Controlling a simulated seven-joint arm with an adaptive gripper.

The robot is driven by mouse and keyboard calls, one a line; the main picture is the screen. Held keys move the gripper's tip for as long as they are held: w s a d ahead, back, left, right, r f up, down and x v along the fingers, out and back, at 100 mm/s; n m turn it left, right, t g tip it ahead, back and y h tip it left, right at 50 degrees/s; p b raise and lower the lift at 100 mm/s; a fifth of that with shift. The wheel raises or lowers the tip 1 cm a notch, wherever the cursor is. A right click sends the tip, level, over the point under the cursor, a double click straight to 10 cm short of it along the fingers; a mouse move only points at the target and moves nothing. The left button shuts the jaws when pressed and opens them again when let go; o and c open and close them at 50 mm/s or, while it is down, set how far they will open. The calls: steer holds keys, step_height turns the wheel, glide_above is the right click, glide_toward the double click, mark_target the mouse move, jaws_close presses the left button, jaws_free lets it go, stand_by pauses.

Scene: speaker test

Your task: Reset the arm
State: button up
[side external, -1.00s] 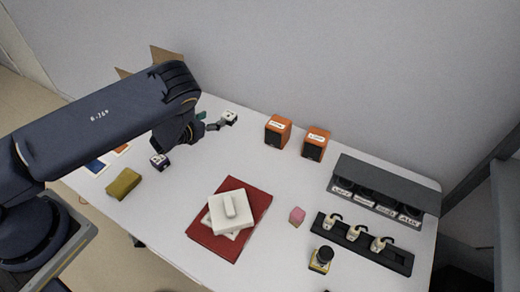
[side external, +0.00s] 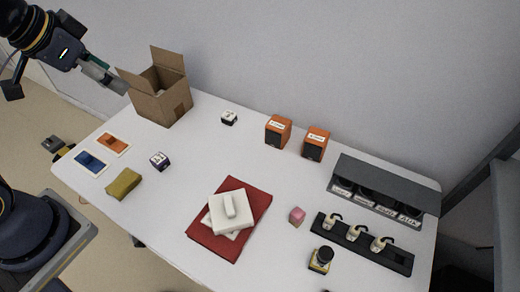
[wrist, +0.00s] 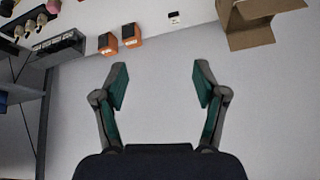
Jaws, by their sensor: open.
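My gripper (wrist: 160,88) is open and empty in the wrist view, with its two green-padded fingers spread wide over bare wall. In the side external view my gripper (side external: 112,82) is raised at the upper left, near the open cardboard box (side external: 160,104). I cannot tell its exact distance from the box. Nothing is between the fingers. The table (side external: 290,185) lies below and to the right of my gripper.
Two orange speakers (side external: 278,131) stand at the table's back. A dark rack (side external: 385,188) and a strip with several plugs (side external: 362,243) are at right. A red book (side external: 225,248) bears white devices (side external: 231,212). Small cubes, a yellow-green block (side external: 123,183) and two cards lie around.

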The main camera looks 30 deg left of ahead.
steer(key=s+n, duration=0.2)
steer(key=s, duration=0.4)
steer(key=shift+s+r+n+g, duration=0.2)
steer(key=shift+r+n+g, duration=0.1)
steer(key=shift+n, duration=0.1)
